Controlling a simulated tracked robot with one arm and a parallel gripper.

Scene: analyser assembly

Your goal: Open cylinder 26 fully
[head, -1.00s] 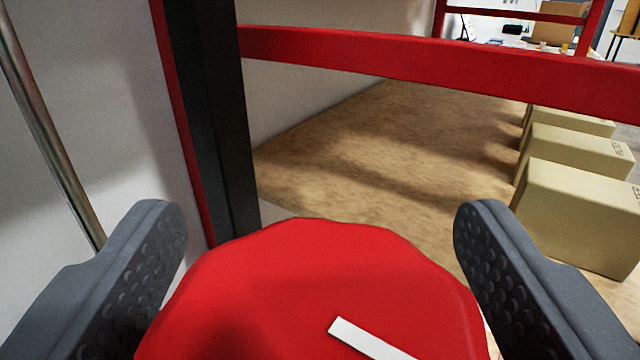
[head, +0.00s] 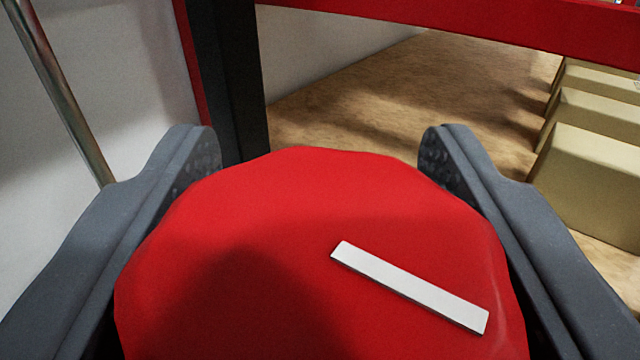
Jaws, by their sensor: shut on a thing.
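A large red knob (head: 300,230) with a scalloped edge fills the lower middle of the head view. A white bar mark (head: 410,287) lies on its top, slanting down to the right. My gripper (head: 320,165) has one grey finger on each side of the knob, and it is shut on the knob. The cylinder below the knob is hidden, and no number shows.
A dark post (head: 228,80) with a red edge stands behind the knob at left. A red rail (head: 480,28) crosses the top. A thin metal pipe (head: 60,90) runs along the pale wall at left. Several beige boxes (head: 590,185) stand on the floor at right.

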